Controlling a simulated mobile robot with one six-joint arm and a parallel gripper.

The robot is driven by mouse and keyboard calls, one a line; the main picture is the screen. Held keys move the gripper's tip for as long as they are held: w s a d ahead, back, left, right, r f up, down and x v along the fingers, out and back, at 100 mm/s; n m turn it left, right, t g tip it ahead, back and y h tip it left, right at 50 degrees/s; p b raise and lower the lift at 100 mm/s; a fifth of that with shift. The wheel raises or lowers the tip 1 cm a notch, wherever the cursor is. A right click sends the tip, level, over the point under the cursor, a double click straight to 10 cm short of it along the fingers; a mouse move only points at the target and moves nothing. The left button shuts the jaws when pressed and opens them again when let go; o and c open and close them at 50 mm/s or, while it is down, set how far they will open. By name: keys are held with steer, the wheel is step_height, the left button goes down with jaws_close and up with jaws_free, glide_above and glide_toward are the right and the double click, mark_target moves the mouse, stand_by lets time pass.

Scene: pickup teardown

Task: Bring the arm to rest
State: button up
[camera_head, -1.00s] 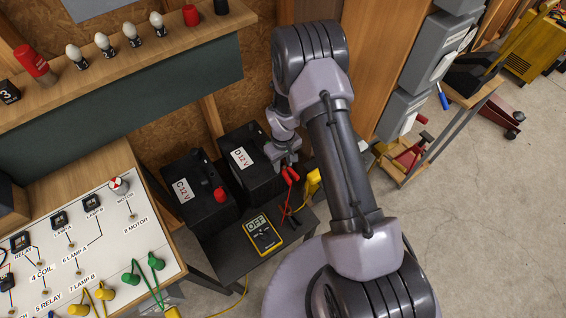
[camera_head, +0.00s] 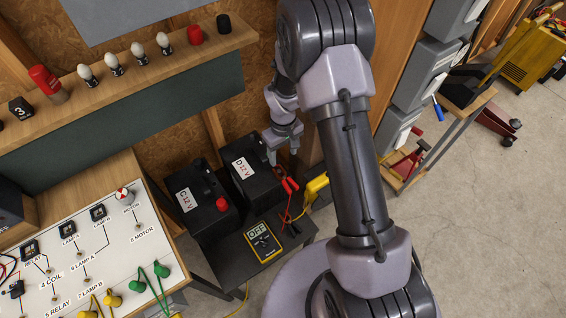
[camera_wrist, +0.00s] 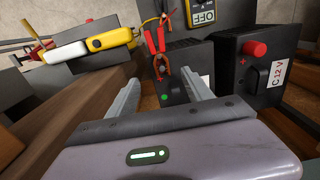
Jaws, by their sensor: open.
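My arm is raised over the bench, its elbow high in the head view. My gripper (camera_head: 284,148) hangs at the back of that view, beside the D 12 V battery (camera_head: 247,172). Its fingers are partly hidden there by the jaws' own bulk and the view angle. In the wrist view my gripper (camera_wrist: 163,88) is open, its two fingers apart with nothing clasped. Beyond and between them are a red-handled clamp (camera_wrist: 155,42) and a dark case with a green light.
The C 12 V battery (camera_head: 197,198) and a yellow multimeter reading OFF (camera_head: 262,241) stand nearby. A yellow tool (camera_head: 316,188) lies by the red clamps (camera_head: 287,185). The labelled panel (camera_head: 95,255) is at left, the shelf (camera_head: 140,75) above it. Open floor lies right.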

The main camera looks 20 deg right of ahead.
step_height(320, 180, up, 5)
steer(key=shift+f+p, duration=0.1)
steer(key=shift+p, duration=0.2)
steer(key=s+a+r+m+t+b, duration=0.1)
steer(key=s+r+m+t+b, duration=0.2)
steer(key=r, duration=1.1)
steer(key=s+a+r+m+t+y+b, duration=0.1)
steer(key=s+r, duration=0.3)
steer(key=s, duration=0.6)
steer(key=s+a+r+m+t+y+b, duration=0.1)
steer(key=s+a+r+m+b, duration=0.1)
steer(key=s, duration=0.7)
step_height(320, 180, up, 3)
steer(key=shift+s+a+f+m+t+b, duration=0.15)
steer(key=shift+s+a+m+t+b, duration=0.35)
steer(key=shift+m, duration=0.5)
steer(key=shift+w+d, duration=0.1)
steer(key=shift+d, duration=0.05)
